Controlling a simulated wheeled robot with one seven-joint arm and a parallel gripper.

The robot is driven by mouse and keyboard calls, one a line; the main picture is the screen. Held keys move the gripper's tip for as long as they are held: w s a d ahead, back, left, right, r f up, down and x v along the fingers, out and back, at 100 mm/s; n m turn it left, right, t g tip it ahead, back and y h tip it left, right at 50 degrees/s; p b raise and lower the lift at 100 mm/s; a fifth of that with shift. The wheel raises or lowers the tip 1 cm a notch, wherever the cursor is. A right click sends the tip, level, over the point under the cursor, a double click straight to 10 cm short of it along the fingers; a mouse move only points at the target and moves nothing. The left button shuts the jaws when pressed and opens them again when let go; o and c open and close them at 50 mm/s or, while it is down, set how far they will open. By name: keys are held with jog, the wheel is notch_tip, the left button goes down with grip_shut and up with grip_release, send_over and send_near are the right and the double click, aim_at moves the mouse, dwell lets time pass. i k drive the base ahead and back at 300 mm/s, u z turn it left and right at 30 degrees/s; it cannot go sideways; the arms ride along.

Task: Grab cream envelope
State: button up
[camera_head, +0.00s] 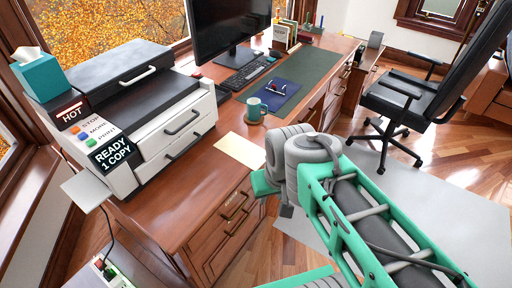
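The cream envelope (241,150) lies flat on the wooden desk top, near the desk's front edge, between the printer and the teal mug. My gripper (266,184) is only partly seen, at the end of my grey and green arm, just right of and nearer than the envelope, beyond the desk's front edge. A green part of it shows beside the grey wrist joint. The fingertips are not clearly visible, so I cannot tell whether it is open or shut. Nothing visibly covers the envelope.
A teal mug (254,109), blue clipboard (275,93), keyboard (249,72) and monitor (228,28) are behind the envelope. Drawers (226,225) with handles are below it. A black chair (405,100) stands right.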

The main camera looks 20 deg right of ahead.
aim_at(252, 156)
jog(key=u, duration=3.85)
jog(key=k, duration=2.25)
jog(key=u, duration=0.2)
